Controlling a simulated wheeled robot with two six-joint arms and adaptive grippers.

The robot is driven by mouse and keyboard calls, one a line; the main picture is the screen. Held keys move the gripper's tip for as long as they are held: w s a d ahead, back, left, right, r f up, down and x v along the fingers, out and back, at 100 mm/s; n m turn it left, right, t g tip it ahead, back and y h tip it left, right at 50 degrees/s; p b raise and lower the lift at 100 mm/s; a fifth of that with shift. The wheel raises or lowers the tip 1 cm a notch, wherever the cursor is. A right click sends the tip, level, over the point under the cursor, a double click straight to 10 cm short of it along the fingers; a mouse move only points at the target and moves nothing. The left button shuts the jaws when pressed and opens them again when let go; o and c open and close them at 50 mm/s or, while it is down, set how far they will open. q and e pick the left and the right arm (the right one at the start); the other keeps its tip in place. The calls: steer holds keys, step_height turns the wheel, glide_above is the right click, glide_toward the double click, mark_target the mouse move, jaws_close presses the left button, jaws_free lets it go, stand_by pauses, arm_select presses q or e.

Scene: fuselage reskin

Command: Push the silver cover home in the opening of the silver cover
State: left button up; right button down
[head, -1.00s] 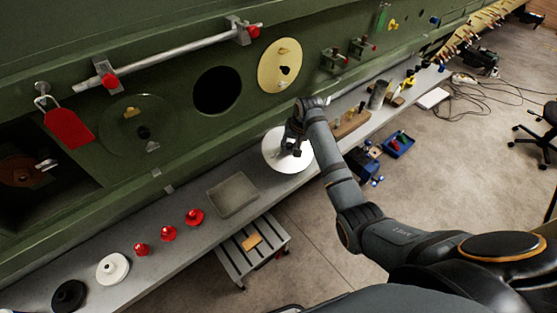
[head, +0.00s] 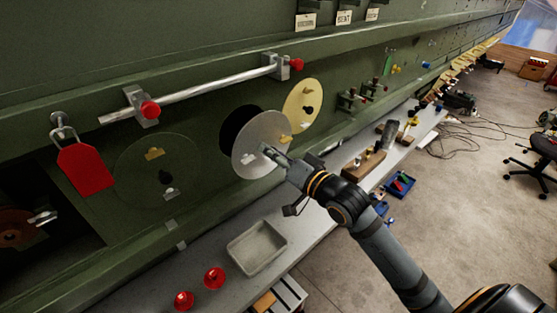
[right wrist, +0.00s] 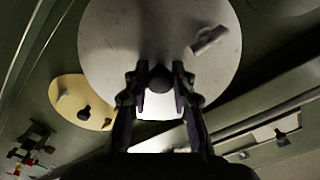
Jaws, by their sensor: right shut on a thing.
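The silver cover (head: 252,139) is a round pale grey disc, held upright in front of the green fuselage wall. My right gripper (head: 270,153) is shut on the knob at its middle. In the right wrist view the cover (right wrist: 110,55) fills the upper middle, with the dark knob between the fingertips (right wrist: 160,80). A small tab stands near the disc's edge there. The dark round opening (head: 230,124) shows behind the cover's upper left edge. The cover is offset down and right of it and hides the rest. My left gripper is not in view.
A yellow cover (head: 303,103) is close at the right, a green cover (head: 145,172) at the left. A rail with red knobs (head: 215,88) runs above. The grey shelf below carries a tray (head: 257,248), red knobs (head: 214,278) and a wooden block (head: 363,164).

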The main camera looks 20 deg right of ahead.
steer(key=w+b, duration=0.1)
steer(key=b, duration=0.2)
steer(key=shift+w+a, duration=0.2)
steer(key=shift+x, duration=0.85)
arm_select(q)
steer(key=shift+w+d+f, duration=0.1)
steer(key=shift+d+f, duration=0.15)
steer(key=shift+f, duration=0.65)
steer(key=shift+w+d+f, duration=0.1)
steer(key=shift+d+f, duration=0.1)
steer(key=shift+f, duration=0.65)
arm_select(e)
steer(key=shift+w+a+r, duration=0.2)
steer(key=shift+w+a, duration=0.1)
steer(key=shift+w, duration=0.25)
steer(key=c, duration=1.7)
jaws_free()
jaws_close()
